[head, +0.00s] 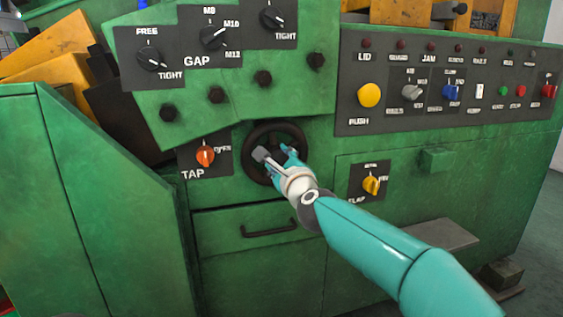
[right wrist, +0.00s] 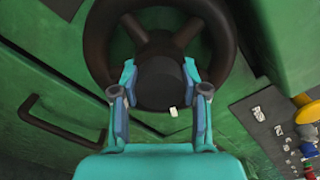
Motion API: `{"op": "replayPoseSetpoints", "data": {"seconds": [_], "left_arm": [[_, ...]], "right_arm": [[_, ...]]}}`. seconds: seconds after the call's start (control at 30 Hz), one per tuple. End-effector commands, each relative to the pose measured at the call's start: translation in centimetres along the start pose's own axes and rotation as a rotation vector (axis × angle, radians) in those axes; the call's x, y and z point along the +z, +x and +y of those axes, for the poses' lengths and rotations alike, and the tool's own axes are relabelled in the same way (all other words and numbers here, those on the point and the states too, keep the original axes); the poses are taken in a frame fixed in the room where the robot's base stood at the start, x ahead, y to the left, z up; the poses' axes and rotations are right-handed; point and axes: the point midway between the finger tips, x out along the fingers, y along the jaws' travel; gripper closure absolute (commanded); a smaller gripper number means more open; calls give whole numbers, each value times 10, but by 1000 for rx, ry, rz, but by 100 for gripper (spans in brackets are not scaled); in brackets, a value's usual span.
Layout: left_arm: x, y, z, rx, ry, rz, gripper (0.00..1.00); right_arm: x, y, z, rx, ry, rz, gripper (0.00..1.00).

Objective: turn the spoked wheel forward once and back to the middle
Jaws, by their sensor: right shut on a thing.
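The dark spoked wheel (head: 272,127) is mounted on the green machine front, right of the orange TAP knob. In the right wrist view, its rim, two upper spokes and thick round hub (right wrist: 160,80) show; a small pale mark sits low on the hub. My right gripper (head: 276,155) reaches the wheel from the lower right and covers part of it. In the right wrist view its two fingers (right wrist: 159,88) stand on either side of the hub, shut on it. The wheel's lower part is hidden. My left gripper is not in view.
The TAP knob (head: 205,156) is close left of the wheel and the yellow FLAP knob (head: 371,185) is to its right. A drawer handle (head: 270,228) juts out below. A control panel (head: 420,115) with buttons and switches is at the upper right.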

Motion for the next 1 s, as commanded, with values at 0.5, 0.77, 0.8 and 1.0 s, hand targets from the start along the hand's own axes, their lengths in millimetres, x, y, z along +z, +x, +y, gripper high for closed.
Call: {"op": "replayPoseSetpoints", "data": {"seconds": [0.5, 0.77, 0.8, 1.0], "left_arm": [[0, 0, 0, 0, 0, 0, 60], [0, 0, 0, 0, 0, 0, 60], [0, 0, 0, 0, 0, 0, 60], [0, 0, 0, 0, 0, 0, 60]], "right_arm": [[-4, 1, 4, 8, -1, 5, 30], [-2, -2, 3, 6, 0, 4, 30], [-2, -4, 3, 6, -1, 4, 30], [-2, -22, 2, 7, -2, 4, 30]]}}
